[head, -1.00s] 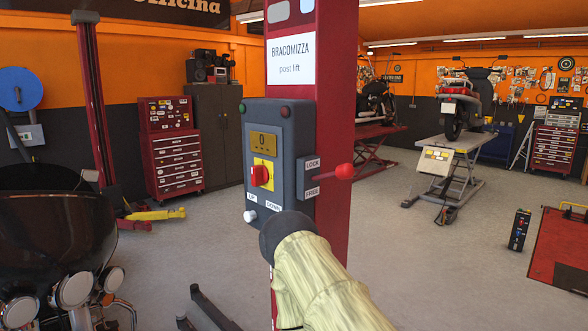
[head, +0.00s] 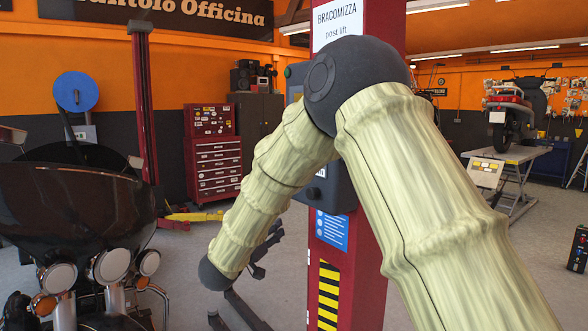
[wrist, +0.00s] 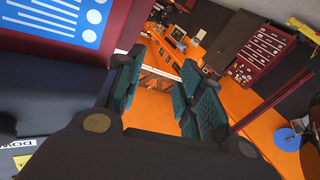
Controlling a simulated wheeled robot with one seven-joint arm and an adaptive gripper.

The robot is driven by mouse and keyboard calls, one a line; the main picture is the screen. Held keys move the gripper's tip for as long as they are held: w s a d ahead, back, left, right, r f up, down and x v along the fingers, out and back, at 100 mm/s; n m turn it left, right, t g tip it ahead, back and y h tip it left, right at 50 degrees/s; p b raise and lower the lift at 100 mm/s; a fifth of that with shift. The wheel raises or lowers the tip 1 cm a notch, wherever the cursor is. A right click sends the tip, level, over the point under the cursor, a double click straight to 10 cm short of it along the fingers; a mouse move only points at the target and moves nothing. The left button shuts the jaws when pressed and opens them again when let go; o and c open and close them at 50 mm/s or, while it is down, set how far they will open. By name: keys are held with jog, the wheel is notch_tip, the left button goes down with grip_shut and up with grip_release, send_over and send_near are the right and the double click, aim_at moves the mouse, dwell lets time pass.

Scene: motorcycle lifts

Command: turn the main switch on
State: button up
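The control box (head: 337,188) is on the red post (head: 365,270), mostly hidden behind my arm in the head view. The main switch, its display and the lock lever are hidden there. In the wrist view the dark box (wrist: 55,95) lies at the left, with a "DOWN" label (wrist: 18,144) and a bit of yellow (wrist: 22,160), perhaps the switch's plate, at the edge. My gripper (head: 267,246) is partly hidden by my arm, beside the post and low to the left of the box. In the wrist view my gripper (wrist: 160,75) is open, with nothing between its fingers.
A blue label (head: 332,231) and hazard stripes (head: 328,297) are on the post below the box. A dark motorcycle (head: 80,210) stands close at the left. A red tool chest (head: 217,165) and a scooter on a lift (head: 512,165) are farther back.

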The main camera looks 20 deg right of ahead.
jog(key=s+a+r+m+g+h+b, duration=0.2)
jog(key=s+r+m+g, duration=0.15)
jog(key=r, duration=0.65)
jog(key=s+a+r+m+g+h+b, duration=0.1)
jog(key=s+a+r+m+g+b, duration=0.1)
jog(key=s+r, duration=0.5)
jog(key=s+a+r+m+g+h+b, duration=0.1)
jog(key=s+r+m+g+h+b, duration=0.15)
jog(key=r, duration=0.95)
jog(key=x, duration=1)
jog(key=shift+w+f, duration=0.25)
jog(key=shift+w, duration=0.25)
jog(key=shift+d+y, duration=0.1)
jog(key=shift+y, duration=0.15)
grip_shut()
